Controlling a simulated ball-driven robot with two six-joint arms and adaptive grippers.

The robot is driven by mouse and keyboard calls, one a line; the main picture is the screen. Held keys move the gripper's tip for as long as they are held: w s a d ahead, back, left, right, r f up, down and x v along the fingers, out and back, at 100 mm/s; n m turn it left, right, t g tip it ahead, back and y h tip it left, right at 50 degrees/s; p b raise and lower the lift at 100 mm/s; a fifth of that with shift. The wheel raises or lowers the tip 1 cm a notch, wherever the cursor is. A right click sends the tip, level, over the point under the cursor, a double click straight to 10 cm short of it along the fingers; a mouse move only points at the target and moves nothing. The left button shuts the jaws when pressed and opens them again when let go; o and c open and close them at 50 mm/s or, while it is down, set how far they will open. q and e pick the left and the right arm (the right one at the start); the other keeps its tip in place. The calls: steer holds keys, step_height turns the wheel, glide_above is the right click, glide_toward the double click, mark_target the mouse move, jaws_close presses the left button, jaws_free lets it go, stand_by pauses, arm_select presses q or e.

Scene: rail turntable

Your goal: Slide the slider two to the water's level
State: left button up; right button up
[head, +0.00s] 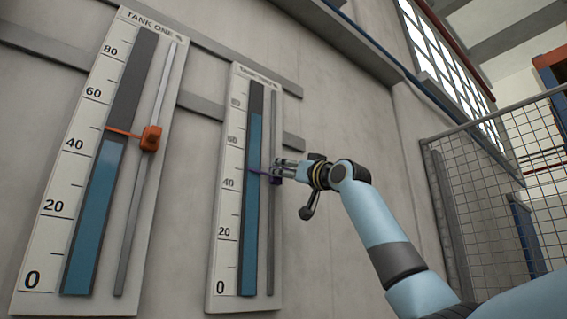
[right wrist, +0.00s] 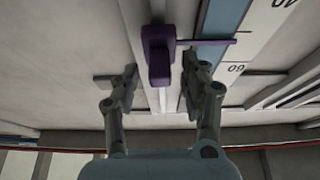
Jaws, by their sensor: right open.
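The tank two board (head: 214,270) is on the wall in the middle of the head view. Its blue water column (head: 252,200) reaches up to a little below the 80 mark, with a dark part above. The purple slider two (head: 275,174) sits on the board's rail, its pointer between 40 and 60, well below the water top. In the right wrist view, slider two (right wrist: 158,45) shows its knob between the fingers. My right gripper (right wrist: 160,82) is open around the knob, with gaps visible at both sides; in the head view it (head: 281,170) partly covers the slider. My left gripper is out of view.
The tank one board (head: 28,300) stands left, with an orange slider (head: 150,138) near its water top. Grey wall bars (head: 200,105) run behind the boards. A wire mesh fence (head: 480,190) stands at the right. The rail (head: 273,120) above slider two looks clear.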

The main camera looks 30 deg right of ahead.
steer(key=shift+w+r, duration=0.2)
steer(key=shift+w, duration=0.5)
jaws_close()
